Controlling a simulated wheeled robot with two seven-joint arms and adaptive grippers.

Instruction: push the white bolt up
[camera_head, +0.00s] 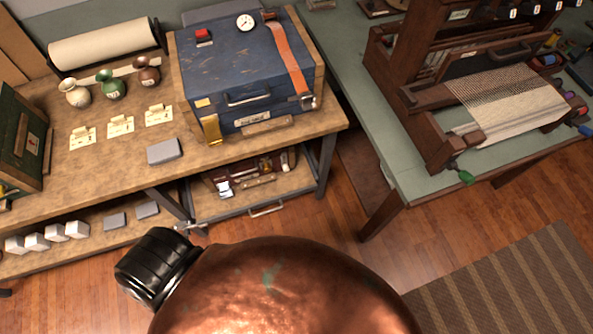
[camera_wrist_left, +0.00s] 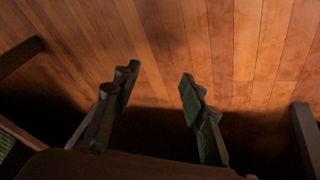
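I cannot clearly pick out a white bolt. A white roll (camera_head: 105,43) lies on a dark stand at the back left of the workbench in the head view. A small pale metal fitting (camera_head: 190,226) shows by the workbench's lower shelf; I cannot tell what it is. My left gripper (camera_wrist_left: 158,78) shows in the left wrist view with its two dark fingers apart, nothing between them, and wooden floor beyond. Neither gripper shows in the head view.
The workbench (camera_head: 110,170) holds a blue case (camera_head: 235,75) and small vases. A loom (camera_head: 430,100) stands on a green table at right. A striped rug (camera_head: 520,285) lies at front right.

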